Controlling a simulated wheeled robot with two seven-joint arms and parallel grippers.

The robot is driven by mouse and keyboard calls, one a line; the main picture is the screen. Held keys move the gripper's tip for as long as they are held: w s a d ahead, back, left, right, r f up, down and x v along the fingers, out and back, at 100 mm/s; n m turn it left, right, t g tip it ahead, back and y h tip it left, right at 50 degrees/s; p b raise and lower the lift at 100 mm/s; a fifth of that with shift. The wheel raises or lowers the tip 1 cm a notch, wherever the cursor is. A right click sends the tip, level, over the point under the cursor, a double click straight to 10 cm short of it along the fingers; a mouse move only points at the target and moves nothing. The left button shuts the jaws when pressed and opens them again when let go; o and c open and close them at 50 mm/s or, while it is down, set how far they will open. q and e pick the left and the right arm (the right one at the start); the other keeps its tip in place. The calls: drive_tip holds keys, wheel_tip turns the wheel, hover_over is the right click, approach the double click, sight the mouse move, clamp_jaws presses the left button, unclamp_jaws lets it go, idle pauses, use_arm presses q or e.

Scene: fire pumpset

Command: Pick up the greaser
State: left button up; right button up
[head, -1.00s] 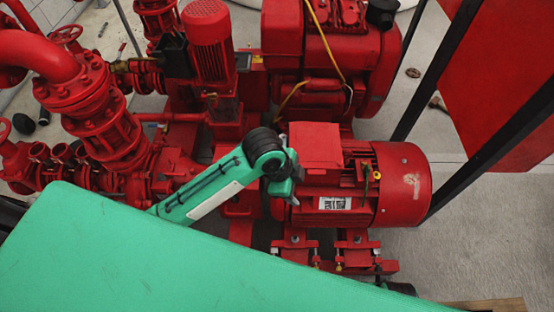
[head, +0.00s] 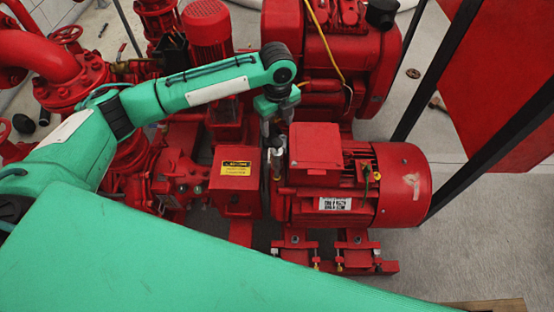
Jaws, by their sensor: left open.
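My left gripper (head: 277,118) hangs at the end of my green left arm, above the gap between the red motor and the red box with the yellow label. It points down and its fingers are apart. Just below it in the picture, a slim silver-grey upright piece (head: 277,163) stands beside the motor's left end; it looks like the greaser, but it is small and partly lost against the gripper. I cannot tell whether the fingers touch it. My right gripper is not in view.
The red motor (head: 402,184) lies right of the gripper, and the red box (head: 236,195) lies left. Red pump pipes (head: 50,57) crowd the left. A red engine block (head: 330,50) stands behind. Black posts (head: 438,80) rise at right.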

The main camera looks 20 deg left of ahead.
sight(277, 151)
use_arm(q)
wheel_tip(277, 151, down, 14)
drive_tip(key=shift+s+r, duration=0.1)
drive_tip(key=shift+r, duration=0.15)
drive_tip(key=c, duration=1.2)
drive_tip(key=shift+r, duration=0.1)
clamp_jaws()
drive_tip(key=shift+r, duration=0.1)
